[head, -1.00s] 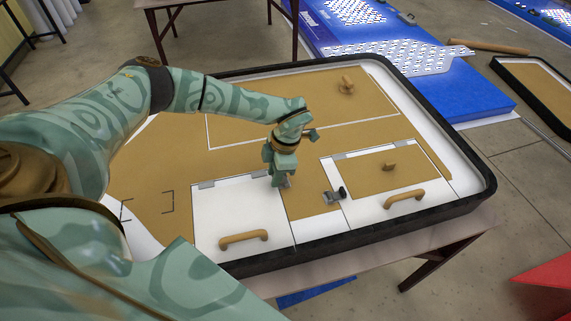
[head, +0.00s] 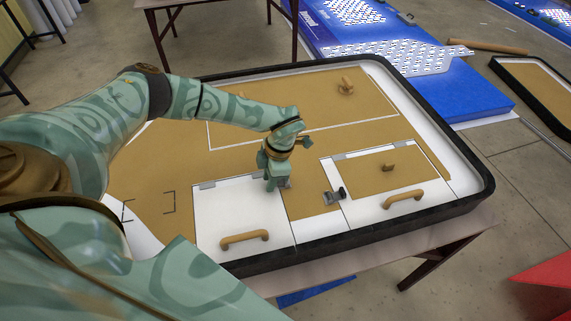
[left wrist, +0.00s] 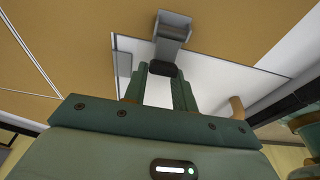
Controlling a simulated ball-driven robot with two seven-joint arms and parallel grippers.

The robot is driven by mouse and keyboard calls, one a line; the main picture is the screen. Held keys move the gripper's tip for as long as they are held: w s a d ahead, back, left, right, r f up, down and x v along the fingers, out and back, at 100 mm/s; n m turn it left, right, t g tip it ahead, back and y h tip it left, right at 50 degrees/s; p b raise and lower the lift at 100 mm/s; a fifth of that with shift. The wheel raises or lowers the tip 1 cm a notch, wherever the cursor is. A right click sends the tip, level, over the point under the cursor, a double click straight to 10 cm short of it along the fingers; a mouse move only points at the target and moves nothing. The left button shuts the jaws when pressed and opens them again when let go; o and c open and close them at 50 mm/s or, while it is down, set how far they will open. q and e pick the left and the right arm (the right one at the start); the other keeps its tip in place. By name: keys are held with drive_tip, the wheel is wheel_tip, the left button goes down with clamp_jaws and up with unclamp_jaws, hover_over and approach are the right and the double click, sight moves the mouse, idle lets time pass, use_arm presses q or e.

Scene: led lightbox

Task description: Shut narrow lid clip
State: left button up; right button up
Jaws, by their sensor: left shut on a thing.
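The narrow lid (head: 235,210) is a white panel with a tan handle at the front left of the board. Its grey clip (head: 284,182) is at the lid's back right corner, partly hidden by my left gripper (head: 271,186). In the left wrist view the grey clip (left wrist: 173,27) has an arm ending in a black tip (left wrist: 162,68). My left gripper (left wrist: 161,84) is shut on that black tip, one finger on each side. The clip's exact angle is hard to tell. My right gripper is not in view.
A second grey clip (head: 334,196) with a black tip is right of the narrow lid. Beyond it is a wider lid (head: 365,207) with a tan handle (head: 403,199). A raised black rim (head: 380,231) borders the board. The board's tan middle is mostly clear.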

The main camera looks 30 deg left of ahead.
use_arm(q)
drive_tip(key=shift+s+f, duration=0.2)
drive_tip(key=shift+s+a+f, duration=0.1)
drive_tip(key=shift+f, duration=0.3)
drive_tip(key=shift+c, duration=0.7)
drive_tip(key=o, duration=1)
drive_tip(key=shift+s+f, duration=0.1)
drive_tip(key=shift+p+v, duration=1.7)
drive_tip(key=shift+v, duration=0.5)
